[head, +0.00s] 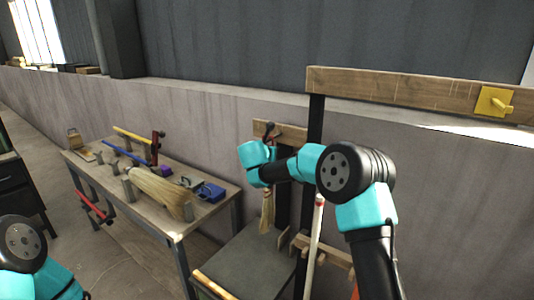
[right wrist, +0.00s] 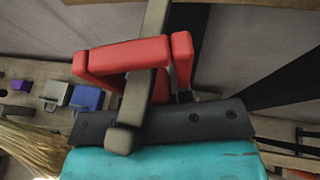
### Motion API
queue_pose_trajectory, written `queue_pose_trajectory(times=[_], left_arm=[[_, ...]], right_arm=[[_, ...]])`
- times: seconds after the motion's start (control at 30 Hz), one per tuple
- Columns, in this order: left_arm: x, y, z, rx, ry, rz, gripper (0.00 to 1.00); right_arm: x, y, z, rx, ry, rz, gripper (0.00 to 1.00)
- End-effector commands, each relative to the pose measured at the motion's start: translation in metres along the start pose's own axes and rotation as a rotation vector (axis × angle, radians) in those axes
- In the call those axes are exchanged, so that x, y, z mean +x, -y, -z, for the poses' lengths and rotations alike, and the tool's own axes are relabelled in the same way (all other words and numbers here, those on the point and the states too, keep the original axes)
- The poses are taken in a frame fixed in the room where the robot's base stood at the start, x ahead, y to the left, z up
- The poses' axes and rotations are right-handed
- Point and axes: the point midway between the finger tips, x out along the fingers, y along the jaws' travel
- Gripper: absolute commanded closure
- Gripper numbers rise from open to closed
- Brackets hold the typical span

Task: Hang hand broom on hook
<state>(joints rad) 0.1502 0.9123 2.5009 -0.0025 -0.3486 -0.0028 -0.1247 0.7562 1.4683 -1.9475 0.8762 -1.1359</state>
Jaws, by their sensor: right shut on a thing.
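The hand broom shows in the head view as straw bristles (head: 267,212) hanging down below my right wrist. In the right wrist view its grey-brown handle (right wrist: 136,105) runs between the red fingers of my right gripper (right wrist: 155,58), which is shut on it. A short wooden board (head: 291,133) on the wall, with a small dark shape that may be the hook, is right behind my right gripper in the head view. I cannot tell whether the broom touches the hook. Only part of my left arm shows at the lower left; its gripper is out of view.
A workbench (head: 205,217) at the left holds a large straw broom (head: 158,190), a blue box (head: 210,192) and several tools. A long rail (head: 410,93) with a yellow peg block (head: 495,102) runs at the upper right. A dark flat surface (head: 245,265) lies below the hand broom.

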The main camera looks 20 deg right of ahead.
Motion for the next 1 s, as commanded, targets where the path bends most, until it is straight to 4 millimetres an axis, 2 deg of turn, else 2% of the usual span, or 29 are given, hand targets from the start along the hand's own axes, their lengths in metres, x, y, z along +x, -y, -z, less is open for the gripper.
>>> queue_pose_trajectory(times=[0.87,0.9,1.0], left_arm=[[0.0,0.0,0.0,0.0,0.0,0.0,0.63],[0.0,0.0,0.0,0.0,0.0,0.0,0.63],[0.0,0.0,0.0,0.0,0.0,0.0,0.63]], right_arm=[[0.0058,0.0009,0.0038,0.0,0.0,0.0,1.0],[0.0059,0.0009,0.0038,0.0,0.0,0.0,0.75],[0.0059,0.0009,0.0039,0.0,0.0,0.0,0.66]])
